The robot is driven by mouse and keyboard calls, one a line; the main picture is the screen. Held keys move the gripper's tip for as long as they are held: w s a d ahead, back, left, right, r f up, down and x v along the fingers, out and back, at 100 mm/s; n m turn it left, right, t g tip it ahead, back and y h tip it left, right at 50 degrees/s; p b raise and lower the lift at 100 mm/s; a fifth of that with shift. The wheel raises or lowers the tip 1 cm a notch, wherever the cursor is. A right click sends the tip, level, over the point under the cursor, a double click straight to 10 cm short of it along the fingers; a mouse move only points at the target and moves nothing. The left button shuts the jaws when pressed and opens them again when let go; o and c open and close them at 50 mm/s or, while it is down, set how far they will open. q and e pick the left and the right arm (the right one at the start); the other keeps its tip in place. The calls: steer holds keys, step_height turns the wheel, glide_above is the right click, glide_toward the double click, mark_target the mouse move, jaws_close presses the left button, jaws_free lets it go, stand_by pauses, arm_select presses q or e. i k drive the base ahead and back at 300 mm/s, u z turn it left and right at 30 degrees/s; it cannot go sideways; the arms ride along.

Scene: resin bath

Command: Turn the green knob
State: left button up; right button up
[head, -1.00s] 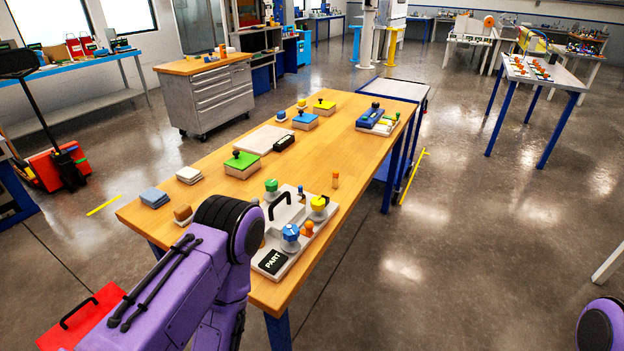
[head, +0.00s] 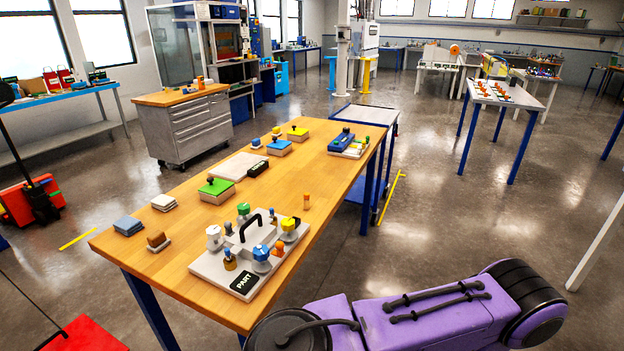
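The green knob (head: 243,208) stands at the back of a light grey panel (head: 215,270) on the wooden table. Blue (head: 261,253), yellow (head: 289,225) and white (head: 213,232) knobs stand on the same panel, around a black arched handle (head: 251,222). A black label reading PART (head: 243,281) is at its front corner. A purple arm of mine crosses the bottom right, apart from the knobs. Neither gripper can be seen.
The wooden table (head: 190,267) also holds a green-lidded box (head: 216,188), a blue-lidded box (head: 279,147), an orange peg (head: 306,201) and a blue block (head: 341,141). A red case (head: 85,334) is on the floor at lower left. Open floor lies right of the table.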

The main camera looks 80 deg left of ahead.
mark_target(244, 209)
steer(key=z, duration=0.05)
steer(key=k, duration=1.1)
steer(key=u, duration=1.55)
